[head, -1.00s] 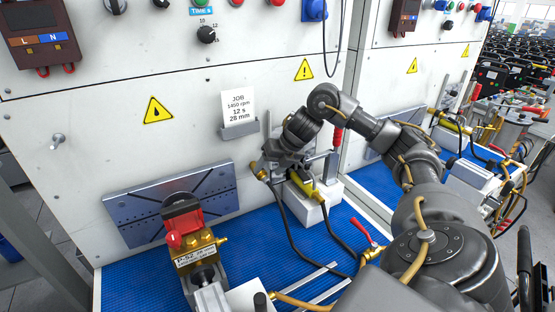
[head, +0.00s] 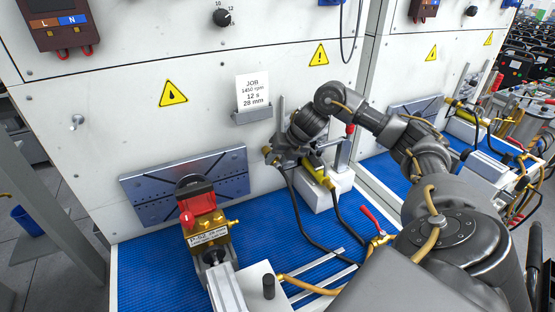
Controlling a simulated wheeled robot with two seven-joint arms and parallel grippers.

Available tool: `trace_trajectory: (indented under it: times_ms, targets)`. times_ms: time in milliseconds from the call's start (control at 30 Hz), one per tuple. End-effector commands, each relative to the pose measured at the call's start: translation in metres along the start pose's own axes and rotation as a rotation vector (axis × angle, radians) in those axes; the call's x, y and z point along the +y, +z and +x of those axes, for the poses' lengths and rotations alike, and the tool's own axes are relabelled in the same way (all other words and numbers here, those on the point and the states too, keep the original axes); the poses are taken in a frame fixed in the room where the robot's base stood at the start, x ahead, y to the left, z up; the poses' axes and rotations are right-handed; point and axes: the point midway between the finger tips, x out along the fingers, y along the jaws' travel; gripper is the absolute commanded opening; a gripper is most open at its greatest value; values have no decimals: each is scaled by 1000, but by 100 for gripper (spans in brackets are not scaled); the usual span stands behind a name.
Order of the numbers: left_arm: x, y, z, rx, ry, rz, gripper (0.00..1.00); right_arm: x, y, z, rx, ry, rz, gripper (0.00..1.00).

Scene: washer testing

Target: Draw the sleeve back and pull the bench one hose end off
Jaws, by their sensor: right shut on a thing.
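My right gripper (head: 280,154) is above the blue bench mat, close to the back panel, and is shut on the bench one hose end (head: 267,150). A small brass tip shows at the left of the jaws. The sleeve is too small and covered to make out. A black hose (head: 292,200) hangs from just below the gripper to the mat. A yellow cylinder (head: 317,170) on a white block (head: 325,197) stands just right of the gripper. The brass unit with a red top (head: 205,232) stands apart at the left, its brass side fitting (head: 233,222) bare. My left gripper is not in view.
A red-handled valve (head: 378,237) with a yellowish hose (head: 305,285) lies at the front right. Metal rails (head: 325,272) lie on the mat (head: 265,225). A job card (head: 252,92) is on the panel. Clear mat lies between the brass unit and the black hose.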

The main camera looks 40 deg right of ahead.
Motion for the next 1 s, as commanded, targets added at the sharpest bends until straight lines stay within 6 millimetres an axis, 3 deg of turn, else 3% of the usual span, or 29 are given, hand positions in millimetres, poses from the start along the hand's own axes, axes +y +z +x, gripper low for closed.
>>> trace_trajectory:
  times_ms: [1000]
  targets:
    - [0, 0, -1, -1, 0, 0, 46, 0, -11, -5, -1, 1, 0, 7]
